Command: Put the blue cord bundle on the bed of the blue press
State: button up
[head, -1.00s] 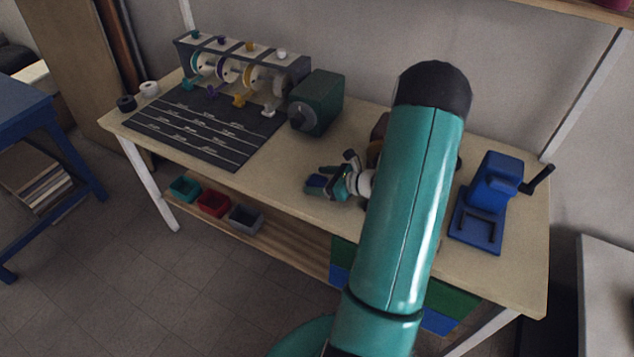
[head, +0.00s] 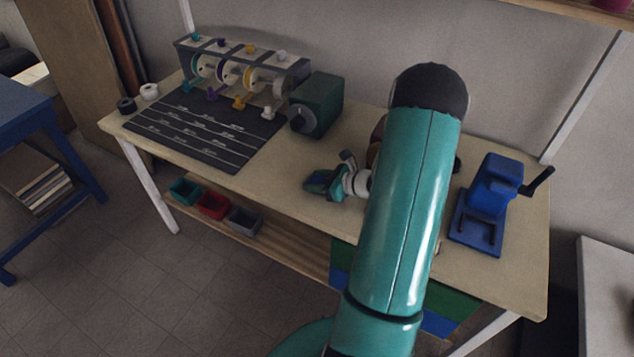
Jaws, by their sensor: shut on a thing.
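My gripper (head: 322,184) is over the middle of the workbench, left of my teal arm, with its jaws shut. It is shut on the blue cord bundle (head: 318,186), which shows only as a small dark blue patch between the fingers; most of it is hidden. I cannot tell whether the bundle touches the bench top. The blue press (head: 494,183) stands at the right end of the bench with its dark lever out to the right. Its flat bed (head: 474,236) faces the front and looks clear. The press is well to the right of my gripper, beyond my arm.
A dark green machine (head: 317,104) stands behind my gripper. Left of it are a rack of spools (head: 243,65) and a dark marked mat (head: 200,130) on the workbench (head: 285,185). A brown object behind my arm is mostly hidden. Small bins (head: 212,205) sit on the lower shelf.

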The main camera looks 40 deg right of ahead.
jog(key=shift+r, duration=0.5)
jog(key=s+a+r, duration=0.2)
jog(key=a+r, duration=0.9)
jog(key=a, duration=0.2)
jog(key=shift+s+a+r, duration=0.15)
jog(key=shift+a+r, duration=0.1)
jog(key=shift+a, duration=0.15)
jog(key=w+a, duration=0.6)
jog(key=a, duration=0.3)
jog(key=w+a+r, duration=0.1)
jog(key=w+a, duration=0.5)
jog(key=a, duration=0.2)
jog(key=shift+a+r+m+h, duration=0.2)
jog(key=shift+a+m+h, duration=0.1)
jog(key=shift+a, duration=0.1)
